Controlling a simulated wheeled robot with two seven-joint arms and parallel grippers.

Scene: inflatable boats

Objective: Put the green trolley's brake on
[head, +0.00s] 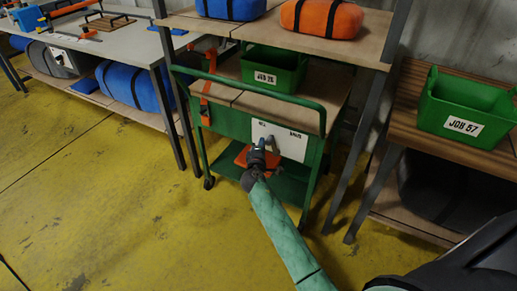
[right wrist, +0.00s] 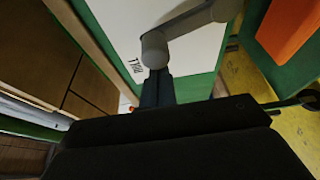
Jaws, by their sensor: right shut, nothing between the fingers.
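The green trolley (head: 231,122) stands with its push handle towards me. A white panel (head: 296,144) with two small dark labels is on its front; the labels are too small to read surely. A grey lever (head: 270,139) is on this panel, beside my right gripper (head: 258,146). In the right wrist view the lever (right wrist: 187,24) slants from a rounded end just ahead of my closed fingertips (right wrist: 157,84) up to the right. The fingers hold nothing; I cannot tell whether they touch the lever. My left gripper is not in view.
A shelf above holds an orange bundle (head: 321,18). A right-hand bench carries another green bin (head: 465,106). The yellow floor (head: 110,200) at left is clear.

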